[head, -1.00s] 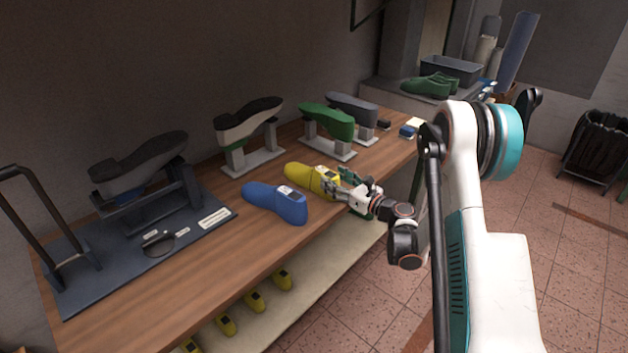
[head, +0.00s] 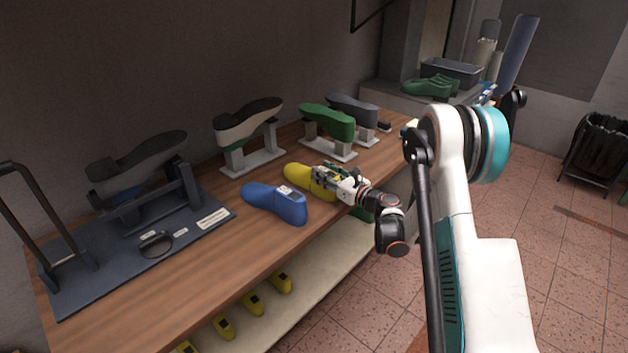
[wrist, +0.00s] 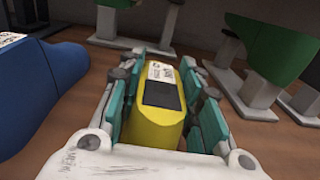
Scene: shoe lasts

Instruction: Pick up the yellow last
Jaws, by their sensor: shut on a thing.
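The yellow last (head: 301,176) lies on the wooden bench, just right of the blue last (head: 275,202). In the head view its toe end points left and my gripper (head: 329,182) covers much of its other end. In the wrist view the yellow last (wrist: 160,110) sits between the two teal-padded fingers of my gripper (wrist: 162,105), with a dark patch and a white label on its top. My gripper is shut on it. The last appears to be still at bench height; its underside is hidden.
The blue last also shows close at the left in the wrist view (wrist: 35,95). A green last (head: 328,121) on a grey stand and a black-and-white last (head: 250,122) on its stand are behind. Several yellow lasts (head: 252,304) are on the lower shelf (head: 335,265).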

